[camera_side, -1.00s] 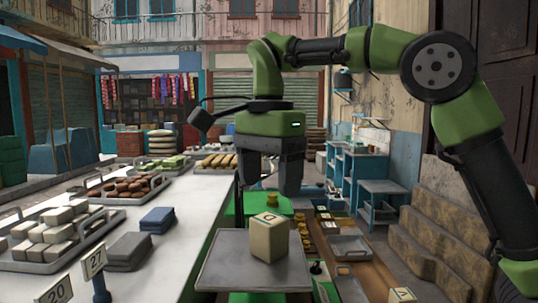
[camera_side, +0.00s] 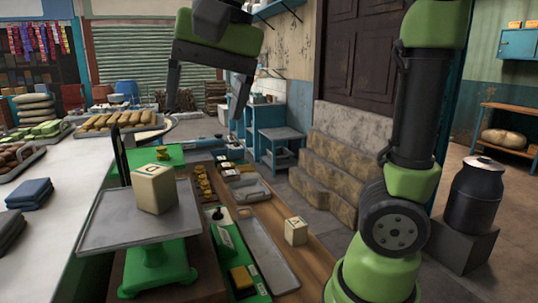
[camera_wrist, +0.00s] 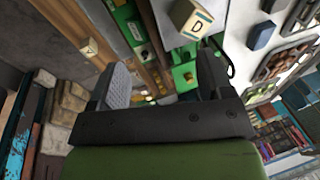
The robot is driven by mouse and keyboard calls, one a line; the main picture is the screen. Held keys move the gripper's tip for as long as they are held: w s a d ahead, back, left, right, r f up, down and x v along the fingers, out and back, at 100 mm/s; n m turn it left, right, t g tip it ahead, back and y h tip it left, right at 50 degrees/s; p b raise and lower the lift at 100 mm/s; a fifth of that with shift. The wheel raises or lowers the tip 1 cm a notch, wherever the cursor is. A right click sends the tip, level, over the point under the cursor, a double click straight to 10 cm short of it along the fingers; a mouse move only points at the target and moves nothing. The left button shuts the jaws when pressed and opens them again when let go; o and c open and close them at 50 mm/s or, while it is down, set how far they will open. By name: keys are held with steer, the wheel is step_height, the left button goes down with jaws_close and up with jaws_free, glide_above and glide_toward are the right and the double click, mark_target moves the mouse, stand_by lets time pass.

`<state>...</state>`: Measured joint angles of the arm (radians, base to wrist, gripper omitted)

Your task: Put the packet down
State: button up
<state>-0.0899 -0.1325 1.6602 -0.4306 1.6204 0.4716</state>
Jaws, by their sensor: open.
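The packet, a cream block marked D (camera_side: 155,189), stands upright on the grey metal pan (camera_side: 110,233) of a green scale. It also shows near the top of the wrist view (camera_wrist: 197,22). My gripper (camera_side: 205,115) is open and empty, with its fingers spread wide. It is above the packet and to its right in the side view, clear of it. In the wrist view, the gripper (camera_wrist: 165,62) has nothing between its fingers.
A second cream block (camera_side: 296,231) sits on the wooden bench to the right, near a long metal tray (camera_side: 268,255). Brass weights (camera_side: 202,180) stand in a row behind the scale. A white counter (camera_side: 75,170) with trays of goods lies on the left.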

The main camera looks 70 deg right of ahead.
steer(key=s+f+n+t+y, duration=0.1)
steer(key=s+f+n+t, duration=0.3)
steer(key=s, duration=0.5)
step_height(320, 180, down, 3)
steer(key=shift+d+n, duration=0.15)
steer(key=shift+n, duration=0.85)
steer(key=shift+o, duration=0.4)
stand_by(1.8)
steer(key=shift+w, duration=0.1)
